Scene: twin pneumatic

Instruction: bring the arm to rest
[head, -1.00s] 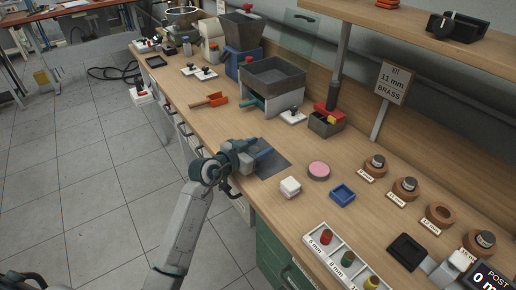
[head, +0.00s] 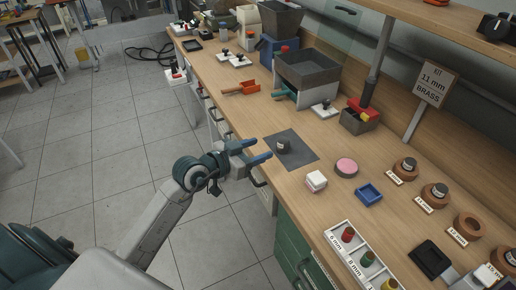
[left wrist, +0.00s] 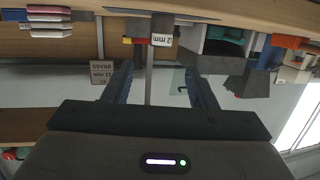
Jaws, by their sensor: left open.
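My left gripper (head: 258,151) is open and empty, just off the bench's front edge beside the dark mat (head: 303,152). A small dark cylinder (head: 283,145) with a light label stands upright on the mat, a little beyond the fingertips and apart from them. In the left wrist view the picture is upside down; the two fingers of the left gripper (left wrist: 162,85) stand wide apart with nothing held between them. A grey cylinder with a white mm label (left wrist: 162,28) shows ahead of them. My right gripper is not in view.
A sign reads 11 mm brass (head: 432,83).

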